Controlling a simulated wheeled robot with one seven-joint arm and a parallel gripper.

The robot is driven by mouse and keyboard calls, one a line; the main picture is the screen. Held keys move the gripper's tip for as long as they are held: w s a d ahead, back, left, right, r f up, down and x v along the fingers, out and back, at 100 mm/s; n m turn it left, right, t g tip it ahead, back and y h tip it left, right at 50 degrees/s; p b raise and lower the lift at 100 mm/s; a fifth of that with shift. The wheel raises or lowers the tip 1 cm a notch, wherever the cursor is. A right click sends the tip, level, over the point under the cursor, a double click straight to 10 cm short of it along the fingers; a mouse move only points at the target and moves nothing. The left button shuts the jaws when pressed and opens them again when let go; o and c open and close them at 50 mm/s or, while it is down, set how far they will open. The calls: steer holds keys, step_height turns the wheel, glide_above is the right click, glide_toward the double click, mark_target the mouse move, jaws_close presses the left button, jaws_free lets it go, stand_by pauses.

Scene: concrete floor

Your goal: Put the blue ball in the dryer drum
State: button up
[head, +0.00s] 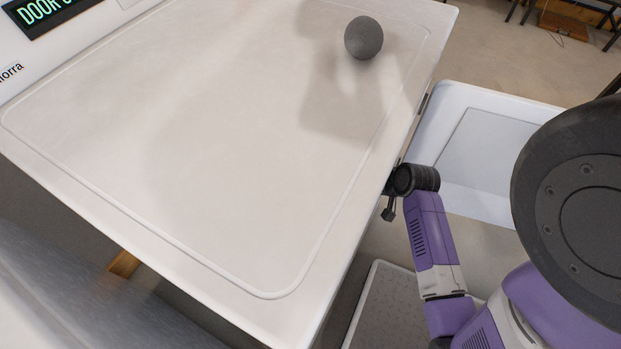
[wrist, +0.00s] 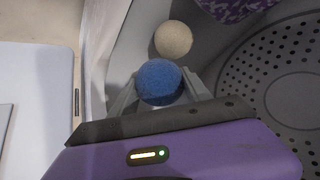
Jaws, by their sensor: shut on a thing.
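My gripper (wrist: 160,92) is shut on the blue ball (wrist: 160,80) in the wrist view, with a finger on each side of it. The dryer drum (wrist: 240,60), grey with a perforated round back wall at right, lies around and beyond the ball. I cannot tell how far inside the drum the ball is. In the head view my arm reaches down beside the dryer's right edge, and the gripper, blue ball and drum are hidden.
A cream ball (wrist: 173,39) and a purple patterned cloth (wrist: 232,8) are in the drum. A grey ball (head: 364,37) rests on the white dryer top (head: 200,150). The open white door (head: 480,150) stands right of the dryer. A display (head: 45,12) shows at top left.

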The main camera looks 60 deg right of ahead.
steer(key=w+b, duration=0.1)
steer(key=w, duration=0.3)
steer(key=w+f, duration=0.1)
steer(key=w, duration=0.3)
steer(key=w+f+b, duration=0.1)
steer(key=w, duration=0.3)
steer(key=shift+w+d+f+b, duration=0.2)
steer(key=shift+w+d+b, duration=0.1)
steer(key=shift+w+d, duration=0.1)
steer(key=f, duration=0.1)
steer(key=w+f+b, duration=0.1)
steer(key=f, duration=0.1)
steer(key=shift+f, duration=0.15)
steer(key=shift+w, duration=0.3)
steer(key=g, duration=0.1)
steer(key=w+g, duration=0.1)
steer(key=g, duration=0.1)
steer(key=shift+d+n, duration=0.1)
steer(key=shift+n, duration=0.2)
steer(key=shift+s+f+g+b, duration=0.2)
steer(key=shift+g+b, duration=0.1)
steer(key=shift+b, duration=0.15)
steer(key=shift+f, duration=0.55)
steer(key=shift+f, duration=0.1)
